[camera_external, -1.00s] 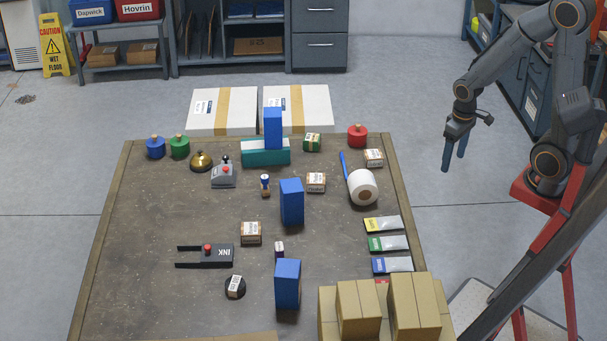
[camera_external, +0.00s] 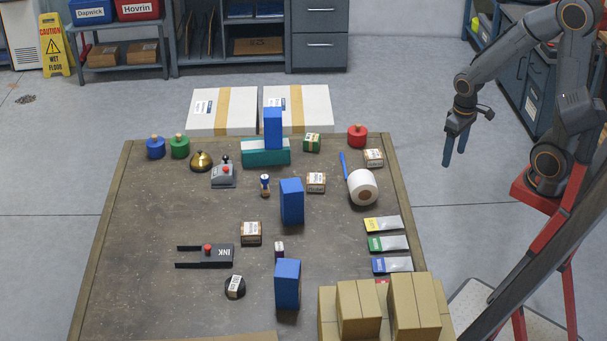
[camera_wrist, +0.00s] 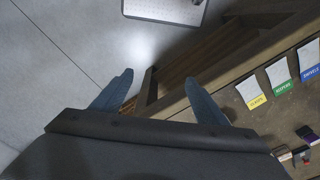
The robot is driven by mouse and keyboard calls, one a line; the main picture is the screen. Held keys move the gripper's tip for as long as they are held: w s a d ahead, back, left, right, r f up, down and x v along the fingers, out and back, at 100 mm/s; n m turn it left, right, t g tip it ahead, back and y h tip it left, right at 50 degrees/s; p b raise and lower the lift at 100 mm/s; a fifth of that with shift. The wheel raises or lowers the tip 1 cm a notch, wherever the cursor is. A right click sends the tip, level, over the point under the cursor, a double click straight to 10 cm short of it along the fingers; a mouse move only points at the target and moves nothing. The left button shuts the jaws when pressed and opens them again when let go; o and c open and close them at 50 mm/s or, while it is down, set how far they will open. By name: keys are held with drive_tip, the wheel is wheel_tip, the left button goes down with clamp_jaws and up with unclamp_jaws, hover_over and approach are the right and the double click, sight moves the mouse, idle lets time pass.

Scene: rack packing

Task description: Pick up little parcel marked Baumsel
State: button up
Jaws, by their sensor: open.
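Several little parcels with white labels lie on the table (camera_external: 150,290). One brown parcel (camera_external: 251,233) is left of the table's middle, another (camera_external: 316,182) is right of the standing blue block, and a third (camera_external: 373,158) is near the right edge behind the white roll. A green parcel (camera_external: 312,142) is at the back. Their label text is too small to read, so I cannot tell which is marked Baumsel. My gripper (camera_external: 455,160) is open and empty, off the table's right side. In the wrist view its blue fingers (camera_wrist: 158,100) are spread above the floor and table edge.
Blue blocks (camera_external: 291,202) stand upright on the table. A white roll (camera_external: 362,188), a blue stick and flat coloured packets (camera_external: 388,244) lie at the right. Brown boxes (camera_external: 415,305) are stacked at the front right. The table's left part is mostly clear.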

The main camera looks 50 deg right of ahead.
drive_tip(key=w+a+r+n, duration=0.1)
drive_tip(key=w+a+r, duration=0.2)
drive_tip(key=w, duration=0.2)
drive_tip(key=w+a+r+n, duration=0.1)
drive_tip(key=w+a+r, duration=0.1)
drive_tip(key=w+a, duration=0.3)
drive_tip(key=n+t+y+p, duration=0.1)
drive_tip(key=n+t+y, duration=0.2)
drive_tip(key=n, duration=0.4)
hover_over(260, 228)
drive_tip(key=s+d, duration=0.2)
wheel_tip(260, 228, down, 2)
drive_tip(key=shift+s+d+f+p+x, duration=0.2)
drive_tip(key=shift+s+d+p+x, duration=0.15)
drive_tip(key=shift+x, duration=2.05)
drive_tip(key=shift+s+d+f+p+x, duration=0.25)
drive_tip(key=shift+s+p+x, duration=0.25)
drive_tip(key=shift+x, duration=1.9)
drive_tip(key=shift+s+d+f+p+x, duration=0.15)
drive_tip(key=shift+s+d+p+x, duration=0.2)
drive_tip(key=shift+x, duration=2.05)
drive_tip(key=c, duration=1.2)
